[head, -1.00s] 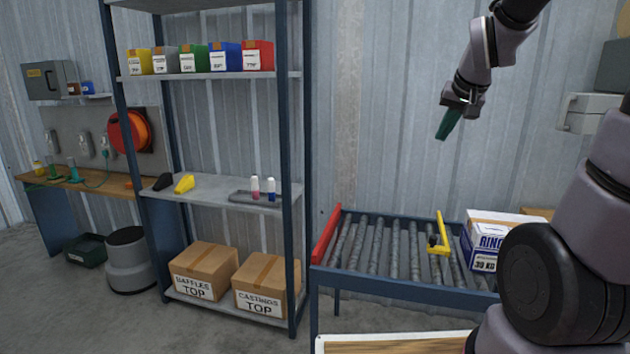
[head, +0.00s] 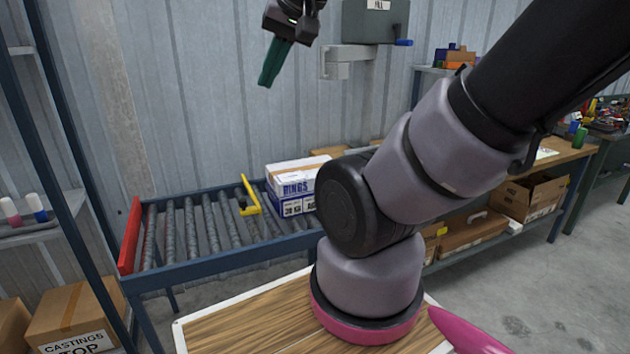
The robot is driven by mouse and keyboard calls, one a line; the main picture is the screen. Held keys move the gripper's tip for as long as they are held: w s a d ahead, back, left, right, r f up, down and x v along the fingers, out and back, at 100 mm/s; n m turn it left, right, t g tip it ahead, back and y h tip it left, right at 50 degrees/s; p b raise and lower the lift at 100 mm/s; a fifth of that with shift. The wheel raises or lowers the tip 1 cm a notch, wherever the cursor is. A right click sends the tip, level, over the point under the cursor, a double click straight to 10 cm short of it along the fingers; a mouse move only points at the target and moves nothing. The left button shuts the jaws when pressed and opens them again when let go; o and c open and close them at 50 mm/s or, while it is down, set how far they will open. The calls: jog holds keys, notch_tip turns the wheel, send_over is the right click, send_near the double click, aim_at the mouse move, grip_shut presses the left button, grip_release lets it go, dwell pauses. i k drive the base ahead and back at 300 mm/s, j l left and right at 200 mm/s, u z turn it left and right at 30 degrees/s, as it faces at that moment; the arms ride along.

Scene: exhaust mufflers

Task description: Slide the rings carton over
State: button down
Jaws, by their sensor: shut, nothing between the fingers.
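The rings carton (head: 296,184) is a white and blue box marked RINGS. It sits on the roller conveyor (head: 190,262), right of the yellow stop bar (head: 250,195). My black arm joint hides part of the carton's right side. My gripper (head: 269,76) hangs above and a little left of the carton, well clear of it. Its green fingers point down and are shut with nothing between them.
A red end plate (head: 130,237) closes the conveyor's left end, and the rollers between it and the yellow bar are bare. A shelf post (head: 62,160) stands at left. A workbench (head: 545,165) with open boxes beneath is at right.

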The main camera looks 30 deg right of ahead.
aim_at(306, 185)
jog(key=z, duration=0.75)
jog(key=i+l, duration=0.05)
